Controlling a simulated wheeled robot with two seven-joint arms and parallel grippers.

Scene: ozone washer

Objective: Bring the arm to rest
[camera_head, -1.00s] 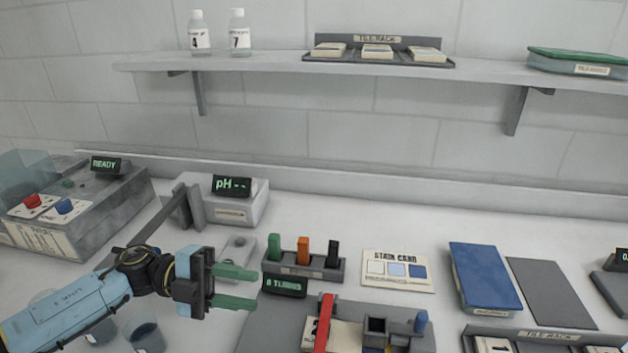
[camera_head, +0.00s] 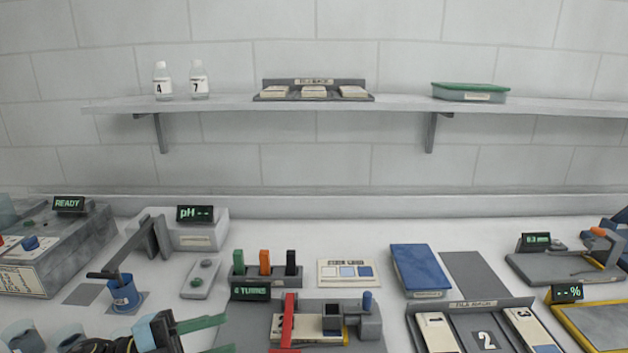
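My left gripper (camera_head: 224,333) is low in the picture, left of centre, with its two green fingers apart and nothing between them. Part of my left arm (camera_head: 105,345) shows at the bottom edge. The fingers are above the counter, in front of the coloured-block rack and left of the press with the red lever (camera_head: 287,322). My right gripper is not in view.
A blue cup (camera_head: 125,295) stands under the arm of the pH meter (camera_head: 195,230). Cups (camera_head: 22,337) stand at the lower left. The block rack (camera_head: 266,280), blue box (camera_head: 418,270) and tile rack (camera_head: 480,303) line the counter. A shelf (camera_head: 400,106) hangs above.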

